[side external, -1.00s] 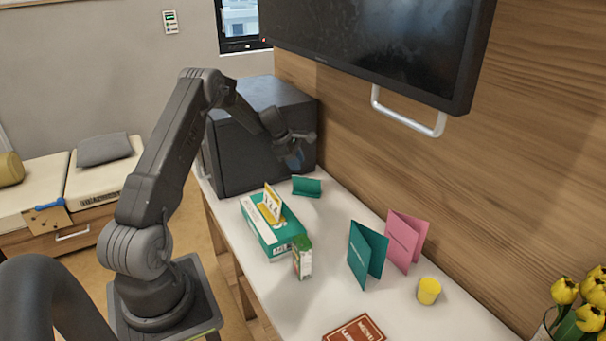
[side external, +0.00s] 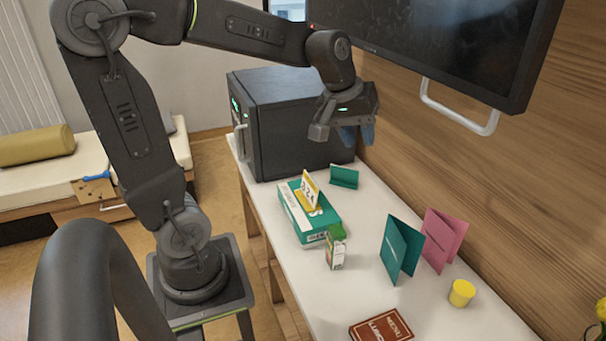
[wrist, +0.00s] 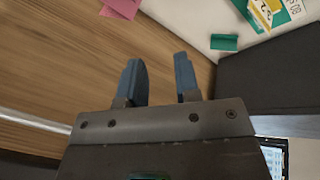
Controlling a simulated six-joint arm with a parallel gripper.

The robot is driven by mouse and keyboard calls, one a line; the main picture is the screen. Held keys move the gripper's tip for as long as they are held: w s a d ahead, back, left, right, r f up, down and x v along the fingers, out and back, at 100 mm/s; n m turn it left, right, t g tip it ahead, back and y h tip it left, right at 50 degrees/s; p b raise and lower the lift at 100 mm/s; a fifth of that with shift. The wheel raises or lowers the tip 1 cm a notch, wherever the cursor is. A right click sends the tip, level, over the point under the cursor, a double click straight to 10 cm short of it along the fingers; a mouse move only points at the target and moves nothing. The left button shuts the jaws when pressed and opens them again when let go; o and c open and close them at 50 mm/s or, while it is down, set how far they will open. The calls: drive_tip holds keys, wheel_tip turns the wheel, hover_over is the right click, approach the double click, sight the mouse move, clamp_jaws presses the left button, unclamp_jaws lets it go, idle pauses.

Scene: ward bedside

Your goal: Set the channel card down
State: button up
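My gripper (side external: 352,135) is raised over the back of the table, in front of the black cabinet and above a small green folded card (side external: 344,176). In the wrist view my gripper (wrist: 157,62) has its two blue fingers apart with nothing between them. The small green card also shows in the wrist view (wrist: 224,42), away from the fingers. A yellow and white folded card (side external: 310,191) with dark marks stands on a green and white box (side external: 298,216). I cannot tell which card is the channel card.
A small carton (side external: 335,247), a teal folded card (side external: 401,249), a pink folded card (side external: 441,238), a yellow cup (side external: 461,293) and a red booklet (side external: 381,328) are on the white table (side external: 300,290). The black cabinet (side external: 290,120) and a wall screen (side external: 440,40) flank my gripper.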

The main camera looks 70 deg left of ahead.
drive_tip(key=s+d+m, duration=0.3)
drive_tip(key=s+m, duration=0.1)
drive_tip(key=s, duration=0.3)
drive_tip(key=s+d+f+m+t, duration=0.1)
drive_tip(key=s+d+m, duration=0.3)
drive_tip(key=s, duration=0.3)
drive_tip(key=shift+s+d+m+y, duration=0.2)
drive_tip(key=shift+m+y, duration=0.1)
drive_tip(key=shift+m, duration=0.2)
